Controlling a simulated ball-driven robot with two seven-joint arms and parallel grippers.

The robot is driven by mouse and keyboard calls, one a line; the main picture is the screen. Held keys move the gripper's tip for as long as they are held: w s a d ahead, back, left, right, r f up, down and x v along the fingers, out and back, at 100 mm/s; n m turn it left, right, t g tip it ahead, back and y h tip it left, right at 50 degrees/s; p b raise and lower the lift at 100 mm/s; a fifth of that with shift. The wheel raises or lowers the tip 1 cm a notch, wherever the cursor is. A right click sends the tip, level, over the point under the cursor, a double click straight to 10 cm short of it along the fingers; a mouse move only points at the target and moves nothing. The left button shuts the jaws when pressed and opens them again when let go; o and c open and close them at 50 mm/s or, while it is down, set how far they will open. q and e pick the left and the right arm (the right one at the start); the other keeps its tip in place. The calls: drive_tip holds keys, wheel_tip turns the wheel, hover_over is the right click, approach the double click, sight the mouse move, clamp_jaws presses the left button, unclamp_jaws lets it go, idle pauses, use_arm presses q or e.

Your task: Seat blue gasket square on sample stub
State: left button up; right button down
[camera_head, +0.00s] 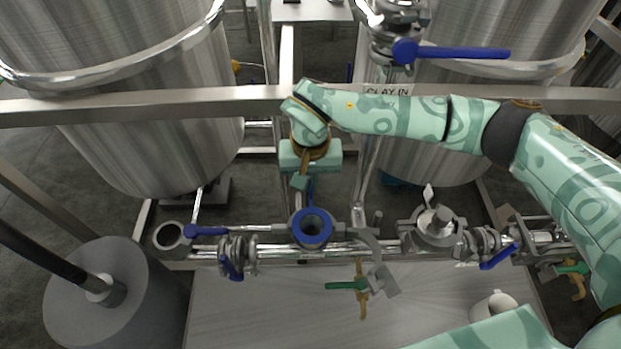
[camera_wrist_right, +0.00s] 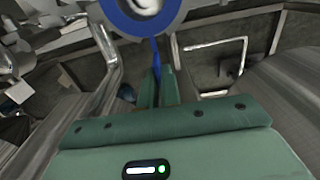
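The blue gasket (camera_head: 298,228) is a ring with a straight tab. In the head view it lies over the upright sample stub (camera_head: 311,243), whose bore shows through the ring. I cannot tell whether it touches the stub or hovers just above it. My right gripper (camera_head: 303,184) is behind the stub and shut on the gasket's tab. In the right wrist view, the gasket (camera_wrist_right: 118,16) is at the top, and its tab runs down between the two green fingers of my right gripper (camera_wrist_right: 156,88). My left gripper is not in view.
An open grey clamp (camera_head: 372,245) is beside the stub, on the right. A green-handled clamp part (camera_head: 347,285) and a white mug (camera_head: 493,304) are on the bench (camera_head: 260,315). Blue-handled valves (camera_head: 206,231) flank the stub. A steel rail (camera_head: 200,105) crosses behind.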

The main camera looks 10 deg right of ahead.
drive_tip(key=shift+p, duration=0.3)
idle(0.5)
drive_tip(key=shift+f+b, duration=0.7)
drive_tip(key=shift+f, duration=0.8)
drive_tip(key=c, duration=1.5)
unclamp_jaws()
drive_tip(key=shift+c, duration=0.2)
drive_tip(key=shift+r, duration=0.1)
